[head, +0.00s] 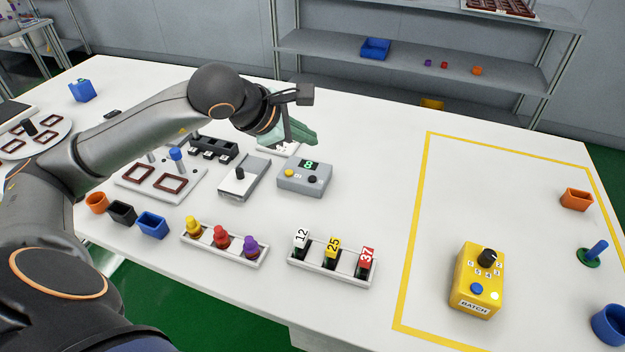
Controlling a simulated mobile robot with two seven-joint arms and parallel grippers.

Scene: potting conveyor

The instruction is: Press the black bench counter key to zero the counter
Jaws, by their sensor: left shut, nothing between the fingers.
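The bench counter (318,187) is a small grey box on the white table, near the picture's middle. Its green display reads what looks like 8. The black counter key (312,181) is on its sloped face, right of a yellow key (290,173). My left gripper (308,137) is shut and empty. It shows above and behind the counter in the picture, apart from the keys; its exact height is hard to judge. My right gripper is not in view.
A grey device with a black knob (240,174) stands left of the counter. Racks of coloured pegs (222,245) and numbered tags (330,268) lie in front. A yellow BATCH box (477,282) stands inside the yellow outline at right. The table between counter and outline is clear.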

